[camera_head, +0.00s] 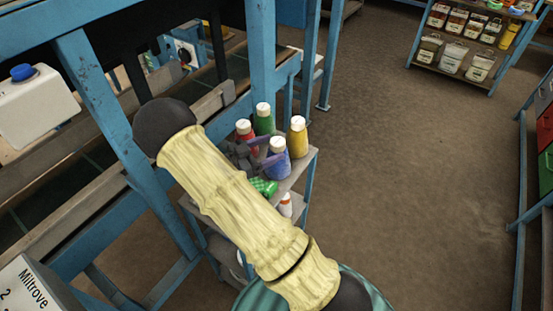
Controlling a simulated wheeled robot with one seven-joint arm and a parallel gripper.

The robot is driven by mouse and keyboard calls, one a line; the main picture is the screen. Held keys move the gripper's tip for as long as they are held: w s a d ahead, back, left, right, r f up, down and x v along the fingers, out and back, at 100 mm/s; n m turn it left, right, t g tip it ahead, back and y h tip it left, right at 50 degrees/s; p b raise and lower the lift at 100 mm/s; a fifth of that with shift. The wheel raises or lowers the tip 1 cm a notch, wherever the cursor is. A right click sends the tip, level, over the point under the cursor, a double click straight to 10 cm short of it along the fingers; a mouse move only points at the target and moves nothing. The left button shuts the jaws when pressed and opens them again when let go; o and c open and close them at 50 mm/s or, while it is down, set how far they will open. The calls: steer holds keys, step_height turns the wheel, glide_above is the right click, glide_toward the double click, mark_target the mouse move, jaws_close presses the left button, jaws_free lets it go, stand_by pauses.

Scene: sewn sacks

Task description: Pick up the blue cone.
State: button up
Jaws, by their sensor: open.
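The blue cone (278,168), with a pale top, stands upright on a small grey shelf stand (301,171) in the middle of the head view. My gripper (269,149) is open at the cone's left, its dark body partly hidden behind my yellow-sleeved arm. Its purple fingers point right, toward the cone. One finger overlaps the cone's edge in the picture; I cannot tell whether it touches or whether the cone is between the fingers.
A red cone (245,135), a green cone (264,122) and a yellow cone (298,141) stand close by on the stand. A green patterned item (264,187) lies in front. A blue frame post (262,60) rises behind. Open floor (400,180) lies to the right.

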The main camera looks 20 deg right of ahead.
mark_target(284, 140)
steer(key=shift+s+d, duration=0.1)
steer(key=shift+d, duration=0.1)
steer(key=d, duration=0.1)
steer(key=w+d+p, duration=0.1)
steer(key=d, duration=0.3)
steer(key=shift+w, duration=0.25)
stand_by(0.4)
jaws_close()
